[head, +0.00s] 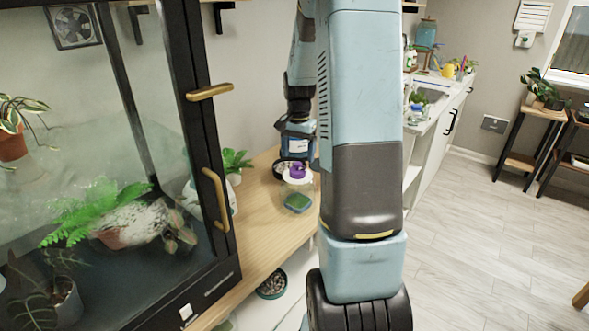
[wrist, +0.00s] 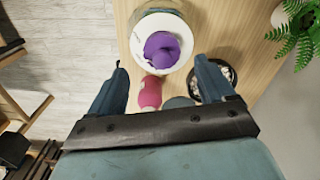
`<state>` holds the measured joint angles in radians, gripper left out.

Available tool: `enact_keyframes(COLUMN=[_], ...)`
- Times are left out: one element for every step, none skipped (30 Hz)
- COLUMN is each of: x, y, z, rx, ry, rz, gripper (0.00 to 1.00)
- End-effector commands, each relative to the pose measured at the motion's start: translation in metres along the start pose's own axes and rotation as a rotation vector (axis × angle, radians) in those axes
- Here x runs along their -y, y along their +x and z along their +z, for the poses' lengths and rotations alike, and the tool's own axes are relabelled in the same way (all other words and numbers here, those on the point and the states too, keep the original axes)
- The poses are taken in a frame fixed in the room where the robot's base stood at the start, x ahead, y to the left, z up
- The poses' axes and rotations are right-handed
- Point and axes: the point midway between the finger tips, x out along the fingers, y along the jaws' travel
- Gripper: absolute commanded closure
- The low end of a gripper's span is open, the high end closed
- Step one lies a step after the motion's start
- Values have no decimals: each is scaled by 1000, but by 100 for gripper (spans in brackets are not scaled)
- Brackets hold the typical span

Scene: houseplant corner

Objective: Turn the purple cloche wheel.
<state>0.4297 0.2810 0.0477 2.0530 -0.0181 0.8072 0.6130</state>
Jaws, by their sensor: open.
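The purple cloche wheel (head: 297,171) sits on the white lid of a clear cloche on the wooden bench. In the wrist view, the purple wheel (wrist: 162,52) lies on the round white lid (wrist: 139,38), just ahead of the fingertips. My gripper (wrist: 160,68) is open and empty, with one finger on each side of the wheel's line. In the head view, my gripper (head: 297,146) is above and behind the wheel, partly hidden by my arm. The height gap between fingers and wheel is hard to judge.
A pink object (wrist: 150,92) lies between the fingers, below them. A dark pot with pebbles (wrist: 228,74) is beside the right finger. A green plant (head: 235,161) stands left of the cloche. The glass terrarium cabinet (head: 220,262) with brass handles fills the left.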

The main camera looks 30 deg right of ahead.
Motion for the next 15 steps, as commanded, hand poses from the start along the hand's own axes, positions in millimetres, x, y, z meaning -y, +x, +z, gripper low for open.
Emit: enact_keyframes(x=[-1, -1, -1, -1, -1, -1, -1, -1, -1, -1, -1, -1, -1, -1, -1], y=[10, 15, 22, 26, 31, 36, 40, 43, 48, 50, 52, 55, 56, 58, 59], z=[1, 1, 1, 0, 0, 0, 0, 0, 0, 0, 0, 0, 0, 0, 0], rx=[5, 4, 4, 4, 3, 3, 2, 2, 2, 3, 2, 1, 1, 1, 0], ry=[0, 0, 0, 0, 0, 0, 0, 1, 1, 1, 1, 1, 1, 1, 1], rz=[3, 2, 3, 3, 2, 2, 2, 2, 2, 2, 2, 1, 0, 0, 0], gripper=[18, 18, 18, 18, 18, 18, 18, 18, 18, 18, 18, 18, 18, 18, 18])
